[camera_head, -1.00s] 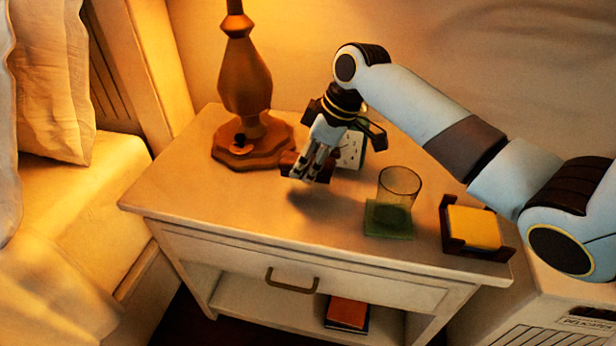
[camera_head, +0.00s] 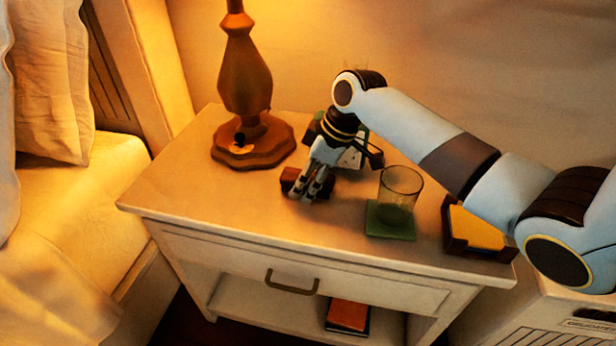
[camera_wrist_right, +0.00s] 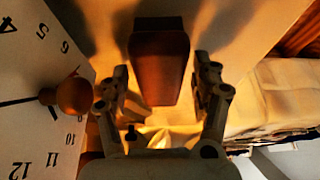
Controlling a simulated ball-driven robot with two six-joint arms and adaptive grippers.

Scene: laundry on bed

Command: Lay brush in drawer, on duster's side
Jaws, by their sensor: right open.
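A brown, block-like piece that looks like the brush (camera_head: 290,179) is on the nightstand top, at my right gripper's fingers. My right gripper (camera_head: 308,190) points down over it with its fingers open. In the right wrist view the brown block (camera_wrist_right: 160,62) lies between and just beyond the two spread fingers (camera_wrist_right: 163,85); I cannot tell whether they touch it. The drawer (camera_head: 300,270) under the nightstand top is shut, with a dark handle (camera_head: 292,284) on its front. The drawer's inside is hidden. I see no duster. My left gripper is not in view.
A lamp (camera_head: 247,90) stands left of the gripper. A clock (camera_head: 352,157) is close behind it. A glass (camera_head: 399,188) on a green coaster (camera_head: 389,223) and a dark holder (camera_head: 456,246) with yellow contents are at right. The top's front left is clear.

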